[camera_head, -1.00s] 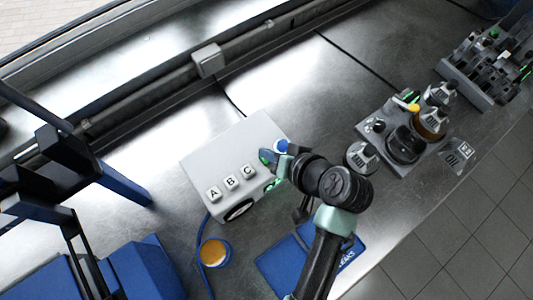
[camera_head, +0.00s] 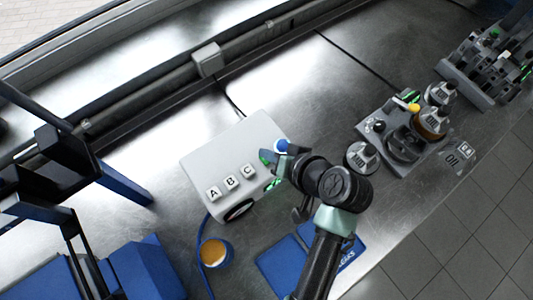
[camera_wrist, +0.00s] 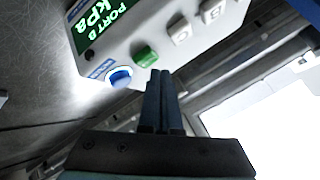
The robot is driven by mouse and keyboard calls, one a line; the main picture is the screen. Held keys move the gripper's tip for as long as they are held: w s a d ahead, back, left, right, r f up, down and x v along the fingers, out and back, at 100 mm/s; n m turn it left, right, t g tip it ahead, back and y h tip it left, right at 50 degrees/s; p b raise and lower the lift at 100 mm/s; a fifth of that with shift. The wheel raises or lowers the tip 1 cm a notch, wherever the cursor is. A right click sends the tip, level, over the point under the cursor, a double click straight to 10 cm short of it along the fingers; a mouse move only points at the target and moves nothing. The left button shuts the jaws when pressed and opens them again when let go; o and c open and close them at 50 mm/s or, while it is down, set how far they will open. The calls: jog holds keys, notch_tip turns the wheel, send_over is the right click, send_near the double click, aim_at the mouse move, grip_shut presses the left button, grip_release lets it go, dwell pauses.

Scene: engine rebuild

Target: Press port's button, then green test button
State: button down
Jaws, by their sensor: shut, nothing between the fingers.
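The light grey test box (camera_head: 215,160) stands on the metal bench, with white A (camera_head: 213,193), B (camera_head: 231,183) and C (camera_head: 248,171) buttons on top. A green button (camera_head: 264,160) and a blue button (camera_head: 282,146) are at its right end. In the wrist view the green button (camera_wrist: 146,56) and blue button (camera_wrist: 121,77) show beside a lit display (camera_wrist: 102,22) reading PORT B kPa. My gripper (camera_head: 273,157) is shut and empty, its fingertips (camera_wrist: 160,76) close to the green button. Contact cannot be told.
A grey tray (camera_head: 372,125) with several bottles stands to the right, and a metal engine block (camera_head: 480,70) beyond it. An orange-topped blue cup (camera_head: 214,254) and a blue mat (camera_head: 280,266) lie in front. Blue bins (camera_head: 150,270) stand at lower left. The bench behind the box is mostly clear.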

jog(key=shift+f, duration=0.35)
jog(key=shift+f+b, duration=0.4)
jog(key=shift+f, duration=0.15)
dwell(0.5)
jog(key=shift+r, duration=0.1)
jog(key=shift+r+p, duration=0.9)
jog(key=shift+p, duration=0.1)
notch_tip(320, 180, up, 5)
jog(key=p, duration=0.5)
jog(key=shift+r, duration=0.1)
dwell(0.6)
